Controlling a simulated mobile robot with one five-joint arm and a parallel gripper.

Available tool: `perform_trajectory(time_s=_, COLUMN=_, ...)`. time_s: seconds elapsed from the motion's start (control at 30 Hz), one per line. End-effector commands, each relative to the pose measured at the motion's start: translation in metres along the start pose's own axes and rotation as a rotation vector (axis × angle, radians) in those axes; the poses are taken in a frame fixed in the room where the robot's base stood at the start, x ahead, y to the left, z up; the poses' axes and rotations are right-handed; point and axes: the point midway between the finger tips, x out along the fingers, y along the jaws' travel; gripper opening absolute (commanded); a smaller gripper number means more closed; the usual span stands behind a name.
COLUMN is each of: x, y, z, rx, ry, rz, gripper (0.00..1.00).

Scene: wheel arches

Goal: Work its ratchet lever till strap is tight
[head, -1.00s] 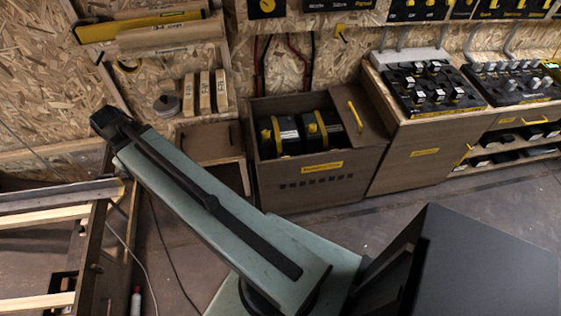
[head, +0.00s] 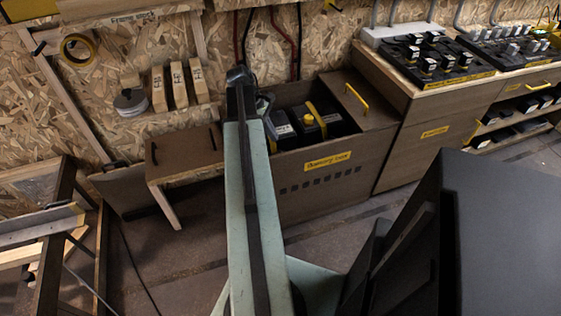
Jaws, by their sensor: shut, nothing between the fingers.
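Two black batteries stand in the open wooden battery box (head: 340,180); the right one (head: 338,122) shows most clearly. A yellow strap (head: 319,116) runs over the right battery, with a round yellow part beside it. The left battery (head: 278,124) is partly hidden behind my arm. I cannot make out a ratchet lever or tell how tight the strap is. My arm reaches up the picture, and its dark far end stands in front of the box's left side. My gripper cannot be seen; the arm seems to hide it.
A wooden frame (head: 60,220) is at the left. Open floor (head: 190,260) lies in front of the box.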

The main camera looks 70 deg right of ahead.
Motion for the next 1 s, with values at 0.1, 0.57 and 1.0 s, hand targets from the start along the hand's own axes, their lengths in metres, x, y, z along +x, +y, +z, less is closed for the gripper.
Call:
perform_trajectory(time_s=0.1, x=0.001, y=0.001, z=0.003, rx=-0.001, ry=-0.002, rz=-0.002, gripper=0.0)
perform_trajectory(time_s=0.57, x=0.016, y=0.001, z=0.002, rx=0.003, ry=-0.001, rz=-0.003, gripper=0.0)
perform_trajectory(time_s=1.0, x=0.071, y=0.001, z=0.002, rx=0.005, ry=0.0, rz=-0.004, gripper=0.0)
